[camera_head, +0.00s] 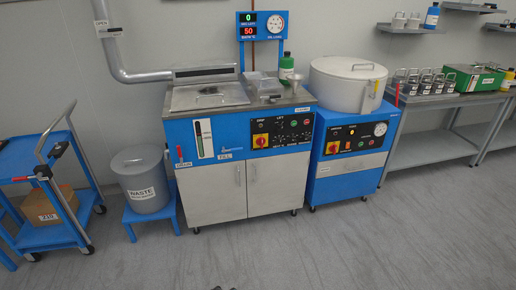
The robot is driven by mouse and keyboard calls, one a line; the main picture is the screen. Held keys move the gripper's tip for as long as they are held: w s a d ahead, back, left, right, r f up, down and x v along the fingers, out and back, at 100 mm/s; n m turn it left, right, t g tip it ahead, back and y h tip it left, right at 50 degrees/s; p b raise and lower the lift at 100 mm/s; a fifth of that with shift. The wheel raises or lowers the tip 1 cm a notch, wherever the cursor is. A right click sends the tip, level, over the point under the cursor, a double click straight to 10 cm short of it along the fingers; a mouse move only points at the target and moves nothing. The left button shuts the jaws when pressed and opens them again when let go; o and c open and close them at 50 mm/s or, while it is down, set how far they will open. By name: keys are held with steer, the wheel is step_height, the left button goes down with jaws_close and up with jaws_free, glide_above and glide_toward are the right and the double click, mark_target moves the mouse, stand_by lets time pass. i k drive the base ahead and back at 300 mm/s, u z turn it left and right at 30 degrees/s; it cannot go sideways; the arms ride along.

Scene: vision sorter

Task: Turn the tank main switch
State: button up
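The tank (222,190) is a blue and white cabinet with a steel top and a lid, standing near the middle. On its dark front panel is a red rotary switch on a yellow plate (261,141), which I take as the main switch. Its handle position is too small to tell. My gripper (225,288) shows only as two small dark tips at the bottom edge. It is far in front of the tank and touches nothing visible. Whether it is open or shut is unclear.
A second blue machine (346,165) with a white drum and a similar red-yellow switch (331,148) stands right of the tank. A waste bin (141,185) on a blue stand and a blue cart (50,165) are at left. The floor (330,250) in front is clear.

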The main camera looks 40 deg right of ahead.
mark_target(260, 141)
steer(key=z, duration=0.1)
steer(key=i, duration=0.9)
steer(key=u, duration=0.05)
